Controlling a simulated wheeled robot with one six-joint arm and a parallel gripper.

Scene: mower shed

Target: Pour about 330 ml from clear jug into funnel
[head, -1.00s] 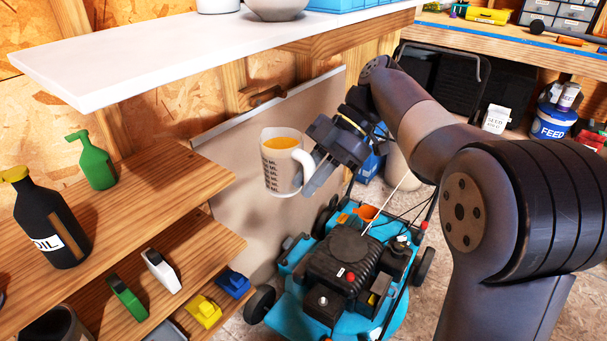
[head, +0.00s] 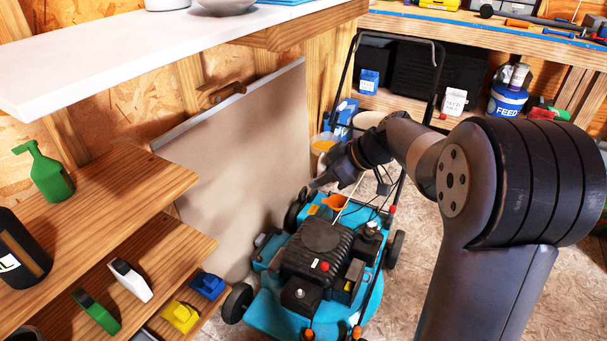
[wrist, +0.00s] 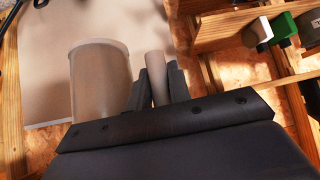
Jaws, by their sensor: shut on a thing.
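The clear jug (head: 323,140) shows in the head view with orange liquid in it, behind and partly hidden by my gripper (head: 328,172). It looks roughly upright and is held above the mower's far end. In the wrist view the jug (wrist: 99,85) stands to the left and its handle (wrist: 156,78) sits between my gripper's fingers (wrist: 158,90), which are shut on it. The orange funnel (head: 336,202) stands at the back of the blue mower (head: 262,308), below my gripper and apart from the jug. The funnel is not seen in the wrist view.
A wooden shelf unit (head: 95,225) with bottles stands on the left, under a white worktop (head: 110,60). A beige panel (head: 245,170) leans behind the mower. The mower's handlebar (head: 349,85) rises near the jug. A feed tub (head: 507,100) stands at the back right.

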